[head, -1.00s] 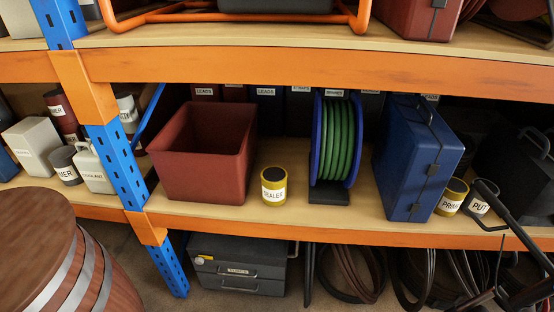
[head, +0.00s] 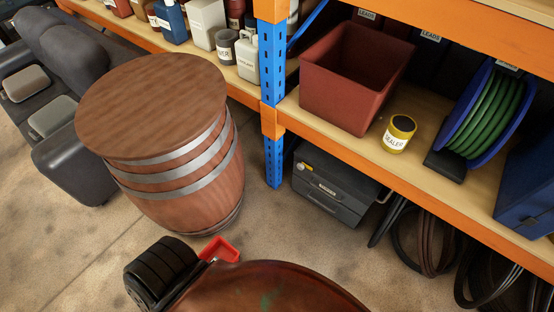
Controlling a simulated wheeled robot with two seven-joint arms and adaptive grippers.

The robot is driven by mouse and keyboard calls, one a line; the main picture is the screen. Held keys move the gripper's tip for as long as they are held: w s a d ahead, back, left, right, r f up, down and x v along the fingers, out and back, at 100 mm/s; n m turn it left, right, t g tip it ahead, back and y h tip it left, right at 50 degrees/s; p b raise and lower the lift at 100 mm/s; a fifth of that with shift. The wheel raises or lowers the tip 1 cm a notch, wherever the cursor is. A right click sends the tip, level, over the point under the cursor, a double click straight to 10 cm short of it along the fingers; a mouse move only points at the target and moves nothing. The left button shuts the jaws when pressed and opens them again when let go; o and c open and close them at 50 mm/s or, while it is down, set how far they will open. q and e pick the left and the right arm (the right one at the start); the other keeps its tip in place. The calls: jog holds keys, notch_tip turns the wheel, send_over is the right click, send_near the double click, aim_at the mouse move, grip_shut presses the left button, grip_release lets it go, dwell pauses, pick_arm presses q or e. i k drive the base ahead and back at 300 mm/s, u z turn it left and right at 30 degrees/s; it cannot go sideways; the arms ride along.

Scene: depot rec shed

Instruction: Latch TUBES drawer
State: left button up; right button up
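A dark grey drawer chest (head: 336,183) stands on the floor under the orange shelf, right of the blue post. Its front carries a small white label (head: 327,190), too small to read for sure, and a yellow mark near the upper left. I cannot tell which drawer is TUBES, or whether any drawer stands slightly out. The shelf edge hides part of the chest's top. Neither of my grippers shows in the head view.
A large wooden barrel (head: 165,140) stands left of the chest, with concrete floor between. A reddish-brown rounded surface (head: 270,290), a black ribbed object (head: 160,272) and a red piece (head: 220,250) fill the bottom. Cables (head: 435,240) hang to the right.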

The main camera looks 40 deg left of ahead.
aim_at(300, 165)
jog(key=u, duration=1.3)
jog(key=k, duration=0.5)
jog(key=u, duration=0.85)
jog(key=i, duration=1)
jog(key=z, duration=0.45)
